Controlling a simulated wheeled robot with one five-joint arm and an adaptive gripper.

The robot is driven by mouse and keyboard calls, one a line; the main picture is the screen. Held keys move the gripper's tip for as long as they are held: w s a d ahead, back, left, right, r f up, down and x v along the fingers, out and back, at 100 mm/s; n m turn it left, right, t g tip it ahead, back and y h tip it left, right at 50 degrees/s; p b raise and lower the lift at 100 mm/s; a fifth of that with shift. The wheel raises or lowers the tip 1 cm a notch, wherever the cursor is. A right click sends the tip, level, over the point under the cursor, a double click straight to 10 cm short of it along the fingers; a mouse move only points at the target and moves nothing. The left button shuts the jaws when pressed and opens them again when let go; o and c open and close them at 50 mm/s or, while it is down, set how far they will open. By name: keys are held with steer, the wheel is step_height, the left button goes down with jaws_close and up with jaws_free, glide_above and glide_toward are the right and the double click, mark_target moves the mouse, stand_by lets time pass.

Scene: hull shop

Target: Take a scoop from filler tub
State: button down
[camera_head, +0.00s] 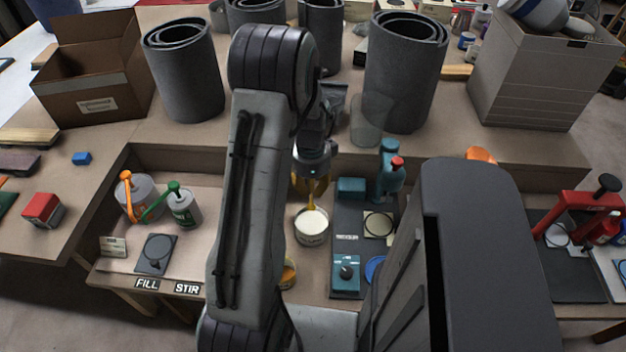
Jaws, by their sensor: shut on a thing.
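A round tub of cream-coloured filler (312,228) stands on the low work shelf, left of the dark mixer plate. My gripper (314,176) is above it, partly hidden by my arm. It is shut on a yellow-orange tool (316,200), seemingly a scoop, which points down. The tool's lower end is at the tub's far rim in the picture. I cannot tell whether it touches the filler. The tool's upper part is hidden.
A teal mixer (390,172) stands right of the tub on a dark plate. Cans with orange (137,195) and green (184,206) handles stand left. Grey cylinders (184,72), a cardboard box (97,75) and a grey crate (540,75) line the back.

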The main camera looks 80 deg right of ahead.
steer(key=shift+d, duration=0.3)
steer(key=shift+w+f, duration=0.15)
steer(key=shift+f, duration=0.1)
step_height(320, 180, down, 11)
steer(key=b, duration=0.9)
stand_by(0.3)
steer(key=shift+d+f, duration=0.1)
steer(key=shift+s, duration=0.65)
stand_by(0.4)
stand_by(0.4)
step_height(320, 180, up, 11)
steer(key=p, duration=0.7)
steer(key=shift+f, duration=0.15)
stand_by(0.5)
